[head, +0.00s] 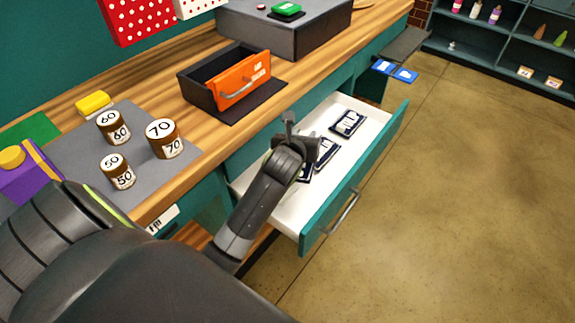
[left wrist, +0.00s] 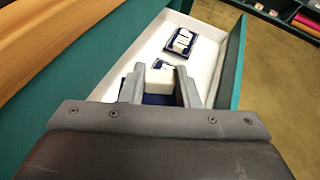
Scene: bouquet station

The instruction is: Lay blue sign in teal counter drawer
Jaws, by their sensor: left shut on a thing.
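The teal counter drawer (head: 352,198) is pulled open, with a white inside. One blue sign with a white block on it (head: 348,122) lies at its far end; it also shows in the left wrist view (left wrist: 182,41). A second blue sign (head: 327,152) lies nearer, partly hidden by my gripper. My left gripper (head: 290,140) is over the drawer. In the left wrist view its fingers (left wrist: 161,82) are shut on the white block of a blue sign (left wrist: 160,99), inside the drawer outline. I cannot tell if this sign touches the drawer floor. My right gripper is not in view.
An orange-fronted tray (head: 243,80) and a grey mat with several numbered tins (head: 165,139) stand on the wooden counter. Two blue cards (head: 382,67) sit by a dark ledge beyond the drawer. The drawer's teal front wall stands upright. The floor at right is clear.

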